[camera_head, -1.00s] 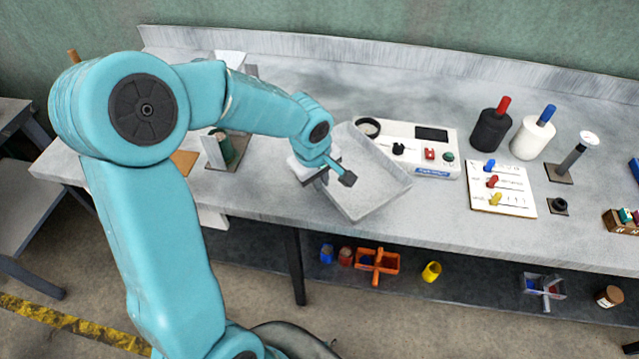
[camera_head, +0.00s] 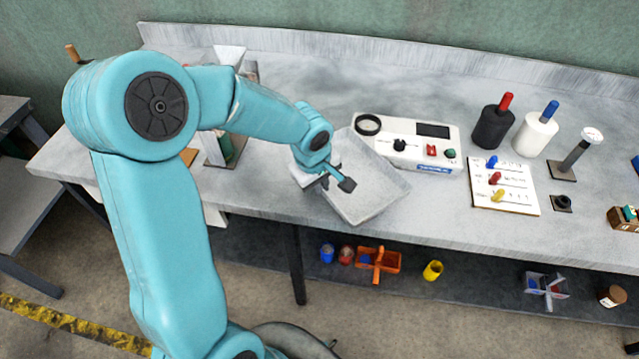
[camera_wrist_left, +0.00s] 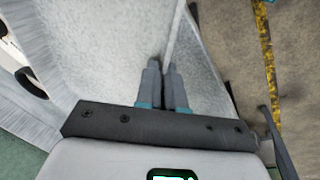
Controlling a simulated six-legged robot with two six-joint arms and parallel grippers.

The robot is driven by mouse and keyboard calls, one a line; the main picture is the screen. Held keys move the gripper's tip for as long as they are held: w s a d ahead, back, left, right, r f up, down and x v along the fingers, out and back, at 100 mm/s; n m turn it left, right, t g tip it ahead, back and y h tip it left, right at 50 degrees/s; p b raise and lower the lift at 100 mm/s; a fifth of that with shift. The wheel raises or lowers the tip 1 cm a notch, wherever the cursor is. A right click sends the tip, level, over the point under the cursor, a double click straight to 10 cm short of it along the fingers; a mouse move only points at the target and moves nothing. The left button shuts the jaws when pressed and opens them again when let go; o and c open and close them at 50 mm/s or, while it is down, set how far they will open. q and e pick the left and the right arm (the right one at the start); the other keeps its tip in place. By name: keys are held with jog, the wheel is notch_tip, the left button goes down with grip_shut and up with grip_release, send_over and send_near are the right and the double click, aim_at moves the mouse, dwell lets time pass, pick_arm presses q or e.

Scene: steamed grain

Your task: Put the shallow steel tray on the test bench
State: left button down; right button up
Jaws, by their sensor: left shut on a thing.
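The shallow steel tray (camera_head: 372,185) is a grey, square, low-walled pan at the front of the test bench (camera_head: 260,195), left of the white instrument. My left gripper (camera_head: 345,184) is shut on the tray's near-left wall. In the left wrist view the two fingers (camera_wrist_left: 163,85) pinch that wall, with the tray (camera_wrist_left: 110,45) filling much of the picture. The tray's front corner reaches close to the bench's front edge. I cannot tell whether its underside touches the bench top. My right gripper is not in view.
A white instrument (camera_head: 408,145) with knobs stands right behind the tray. A card with coloured pegs (camera_head: 510,192), a black bottle (camera_head: 490,128) and a white bottle (camera_head: 535,136) are further right. Bare bench lies behind the instrument. A lower shelf holds an orange carrier (camera_head: 378,260).

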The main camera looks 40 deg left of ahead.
pick_arm(q)
jog(key=c, duration=1.3)
grip_release()
jog(key=shift+o, duration=0.2)
jog(key=shift+s+r+p, duration=0.1)
jog(key=shift+r+p, duration=0.15)
jog(key=shift+p, duration=0.05)
jog(key=shift+r+p, duration=0.55)
jog(key=shift+p, duration=0.15)
jog(key=v, duration=1.1)
jog(key=shift+r, duration=0.3)
jog(key=shift+s+f, duration=0.1)
jog(key=shift+s, duration=0.1)
